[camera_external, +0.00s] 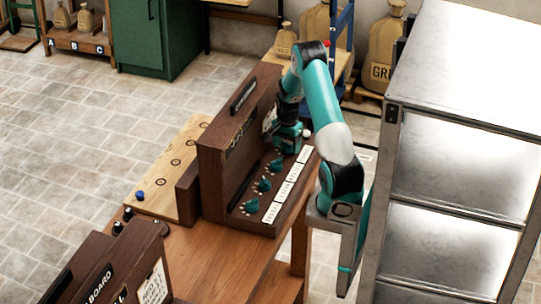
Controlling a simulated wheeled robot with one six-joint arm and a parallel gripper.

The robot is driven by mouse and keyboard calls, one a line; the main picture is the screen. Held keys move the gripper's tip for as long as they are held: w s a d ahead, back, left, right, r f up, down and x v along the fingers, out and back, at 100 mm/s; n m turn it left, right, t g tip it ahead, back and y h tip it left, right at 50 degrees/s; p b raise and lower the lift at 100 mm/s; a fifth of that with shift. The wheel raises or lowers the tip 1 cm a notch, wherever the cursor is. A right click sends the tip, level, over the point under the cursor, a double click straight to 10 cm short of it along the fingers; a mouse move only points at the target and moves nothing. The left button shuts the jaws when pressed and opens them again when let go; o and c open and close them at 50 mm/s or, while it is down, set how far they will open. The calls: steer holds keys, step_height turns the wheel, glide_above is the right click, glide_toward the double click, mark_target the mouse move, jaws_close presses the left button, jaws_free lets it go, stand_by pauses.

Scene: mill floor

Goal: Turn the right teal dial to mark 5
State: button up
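A dark wooden console (228,150) stands on the bench with a row of teal dials along its sloped front. Three dials show: the near dial (251,206), the middle dial (264,185) and a farther dial (276,165). Their pointer directions and mark numbers are too small to read. My gripper (284,143) is down at the far end of this row, just beyond the farther visible dial. My arm and gripper cover that end, so any dial there is hidden. I cannot see the fingertips clearly or tell whether they touch a dial.
White label cards (283,188) lie beside the dials. A white knob (306,133) is close to my gripper. A tall metal rack (455,160) stands right of my arm. A wooden board with a blue peg (140,196) lies behind the console. The bench front (215,260) is bare.

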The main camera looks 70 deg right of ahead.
step_height(320, 180, up, 17)
steer(key=b, duration=0.1)
steer(key=shift+r+b, duration=0.2)
steer(key=shift+b, duration=0.2)
step_height(320, 180, up, 5)
steer(key=n, duration=1.2)
glide_above(287, 143)
step_height(287, 143, down, 23)
steer(key=n+p, duration=0.2)
steer(key=n, duration=0.7)
steer(key=shift+r, duration=0.2)
